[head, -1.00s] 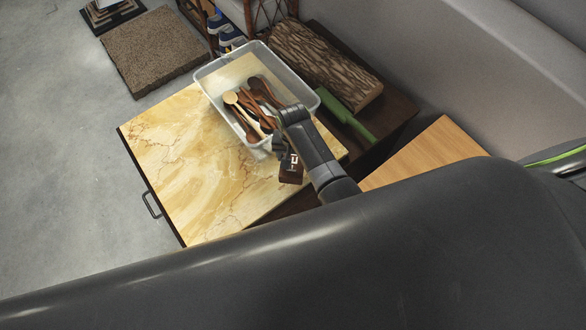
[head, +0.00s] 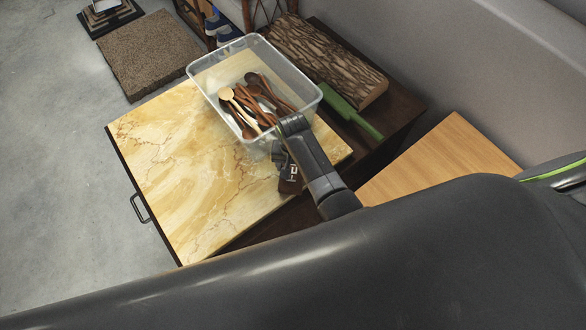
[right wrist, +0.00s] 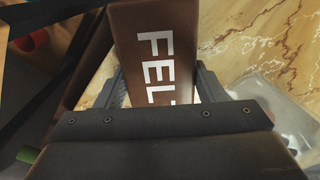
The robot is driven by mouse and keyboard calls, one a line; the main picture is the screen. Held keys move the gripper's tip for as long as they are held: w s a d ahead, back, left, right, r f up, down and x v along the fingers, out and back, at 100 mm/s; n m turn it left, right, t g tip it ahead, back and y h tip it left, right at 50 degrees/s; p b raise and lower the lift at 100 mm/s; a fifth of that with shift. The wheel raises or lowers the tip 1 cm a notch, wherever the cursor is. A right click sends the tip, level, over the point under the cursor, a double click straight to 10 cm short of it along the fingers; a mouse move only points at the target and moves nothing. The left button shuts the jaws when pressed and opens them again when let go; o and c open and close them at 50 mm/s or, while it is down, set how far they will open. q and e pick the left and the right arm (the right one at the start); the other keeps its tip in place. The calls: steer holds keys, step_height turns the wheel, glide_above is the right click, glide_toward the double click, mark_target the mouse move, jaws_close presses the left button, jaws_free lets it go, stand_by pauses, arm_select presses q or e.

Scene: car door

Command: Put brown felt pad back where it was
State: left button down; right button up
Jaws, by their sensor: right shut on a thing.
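My right gripper (head: 281,158) is shut on the brown felt pad (head: 289,180). The pad is a dark brown block with white lettering. In the right wrist view, the brown felt pad (right wrist: 155,45) stands out between the two fingers of my right gripper (right wrist: 158,85), with the letters "FELT" on its face. In the head view the pad is over the right part of the yellow marble top (head: 190,165), just in front of the clear bin. I cannot tell whether it touches the surface. My left gripper is not in view.
A clear plastic bin (head: 312,103) with several wooden spoons (head: 262,100) stands close behind the gripper. A green-handled item (head: 350,110) and a bark-covered log (head: 325,62) lie behind right. A light wood surface (head: 440,160) is at right. The marble top's left part is bare.

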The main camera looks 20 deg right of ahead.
mark_target(293, 166)
steer(key=shift+f, duration=0.1)
steer(key=shift+f, duration=0.15)
steer(key=o, duration=1)
steer(key=shift+o, duration=0.2)
step_height(293, 166, up, 12)
steer(key=p, duration=1.2)
steer(key=shift+r, duration=0.25)
